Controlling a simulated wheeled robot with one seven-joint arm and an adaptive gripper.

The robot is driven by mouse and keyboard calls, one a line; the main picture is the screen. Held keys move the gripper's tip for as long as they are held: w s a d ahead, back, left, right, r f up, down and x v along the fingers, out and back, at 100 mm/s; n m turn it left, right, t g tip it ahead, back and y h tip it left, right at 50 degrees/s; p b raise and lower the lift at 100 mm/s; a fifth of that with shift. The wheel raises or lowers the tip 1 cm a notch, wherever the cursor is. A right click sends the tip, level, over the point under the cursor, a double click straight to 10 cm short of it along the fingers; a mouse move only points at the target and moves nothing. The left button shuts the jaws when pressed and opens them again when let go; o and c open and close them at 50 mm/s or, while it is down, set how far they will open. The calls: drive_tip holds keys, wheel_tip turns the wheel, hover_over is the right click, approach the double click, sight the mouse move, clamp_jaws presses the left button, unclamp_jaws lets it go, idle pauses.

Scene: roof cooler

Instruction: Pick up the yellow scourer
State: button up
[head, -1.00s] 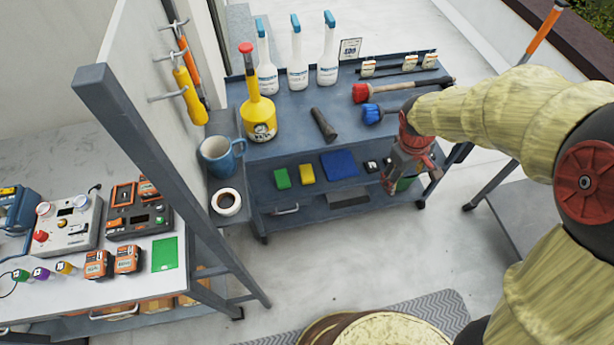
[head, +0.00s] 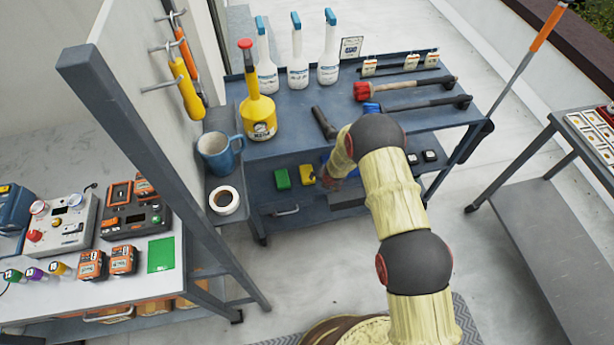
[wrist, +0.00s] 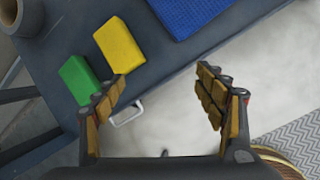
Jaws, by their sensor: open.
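The yellow scourer (head: 308,174) lies on the lower shelf of the blue-grey cart, between a green scourer (head: 282,179) and a blue cloth (head: 325,170) that my arm mostly hides in the head view. In the wrist view the yellow scourer (wrist: 119,45) is a plain block at the upper left, next to the green scourer (wrist: 79,79). My gripper (wrist: 162,95) is open and empty. Its fingers point toward the shelf's front edge, and the scourer is up and left of the space between them, apart from both. In the head view my gripper (head: 330,180) is partly hidden by my arm.
A blue mug (head: 218,153) and a coffee cup (head: 224,201) stand at the left. Open floor lies in front.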

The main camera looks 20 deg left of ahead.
sight(307, 174)
drive_tip(key=shift+w+a+f+n+y+b, duration=0.25)
drive_tip(key=shift+w+a+f+n+y, duration=0.1)
drive_tip(key=shift+w+a+f+n, duration=0.9)
drive_tip(key=shift+w+a+f+n+y+b, duration=0.2)
drive_tip(key=shift+w+a+f+n+y, duration=0.3)
drive_tip(key=shift+a+n, duration=0.9)
drive_tip(key=shift+w+a+f+n+y+b, duration=0.25)
drive_tip(key=shift+w+a+f+n, duration=0.7)
drive_tip(key=shift+a, duration=0.8)
drive_tip(key=shift+f, duration=0.1)
drive_tip(key=c, duration=0.4)
drive_tip(key=c, duration=0.7)
drive_tip(key=shift+c, duration=0.5)
drive_tip(key=shift+r, duration=0.2)
